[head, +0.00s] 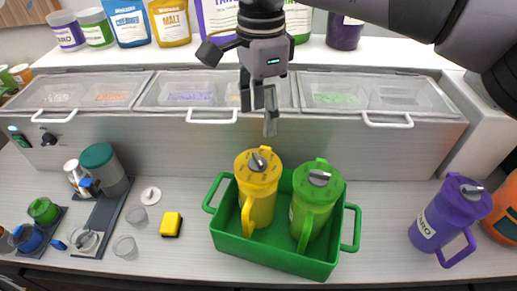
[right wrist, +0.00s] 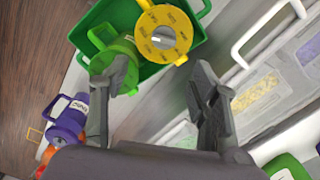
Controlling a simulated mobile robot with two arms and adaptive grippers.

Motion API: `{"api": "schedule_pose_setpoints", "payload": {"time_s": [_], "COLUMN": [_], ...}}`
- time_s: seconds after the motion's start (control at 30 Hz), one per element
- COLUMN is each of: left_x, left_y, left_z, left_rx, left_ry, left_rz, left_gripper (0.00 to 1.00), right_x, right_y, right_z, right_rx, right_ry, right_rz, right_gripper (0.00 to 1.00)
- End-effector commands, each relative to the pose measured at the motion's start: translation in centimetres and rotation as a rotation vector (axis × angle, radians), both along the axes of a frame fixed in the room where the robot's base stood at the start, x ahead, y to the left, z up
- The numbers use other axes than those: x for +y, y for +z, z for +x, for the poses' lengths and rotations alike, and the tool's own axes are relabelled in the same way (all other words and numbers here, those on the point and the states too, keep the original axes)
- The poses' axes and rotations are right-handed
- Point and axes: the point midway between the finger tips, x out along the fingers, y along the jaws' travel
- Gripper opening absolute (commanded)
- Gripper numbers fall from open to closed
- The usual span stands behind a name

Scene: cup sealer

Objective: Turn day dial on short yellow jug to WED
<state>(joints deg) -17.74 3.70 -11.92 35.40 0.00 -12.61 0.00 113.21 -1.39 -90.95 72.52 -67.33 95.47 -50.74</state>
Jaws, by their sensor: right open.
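The short yellow jug (head: 258,190) stands upright in a green crate (head: 250,250). A grey dial (head: 259,161) sits on its yellow lid, with dark lettering around it too small to read. In the right wrist view the jug's lid (right wrist: 176,20) and grey dial (right wrist: 163,38) show from above, beyond the fingertips. My right gripper (head: 258,105) is open and empty, above and behind the yellow jug in the head view. It also shows open in the right wrist view (right wrist: 160,78), apart from the dial. My left gripper is not in view.
A green jug (head: 316,200) stands right beside the yellow jug in the crate. A purple jug (head: 447,218) stands on the counter at right. Clear-lidded bins (head: 210,92) run behind.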

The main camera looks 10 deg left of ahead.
Motion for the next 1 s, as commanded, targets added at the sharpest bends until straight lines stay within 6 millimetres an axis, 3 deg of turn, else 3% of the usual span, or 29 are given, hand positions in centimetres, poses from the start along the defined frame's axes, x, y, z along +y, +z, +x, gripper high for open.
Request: {"api": "schedule_pose_setpoints", "payload": {"time_s": [0.3,0.5,0.7,1.0], "left_x": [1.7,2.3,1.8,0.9], "left_y": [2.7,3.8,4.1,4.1], "left_z": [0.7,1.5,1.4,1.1], "left_rx": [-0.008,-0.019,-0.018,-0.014], "left_ry": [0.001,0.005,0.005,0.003], "left_rz": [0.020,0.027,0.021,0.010], "left_gripper": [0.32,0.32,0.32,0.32], "right_x": [0.0,0.1,0.1,0.1], "right_y": [-6.7,-9.8,-11.3,-11.5], "right_z": [-0.1,0.0,0.0,0.0], "right_rx": [0.004,0.002,0.001,-0.001], "right_ry": [0.000,0.000,0.000,-0.001], "right_rz": [-0.002,-0.001,0.001,0.001], "right_gripper": [0.56,0.56,0.56,0.54]}}
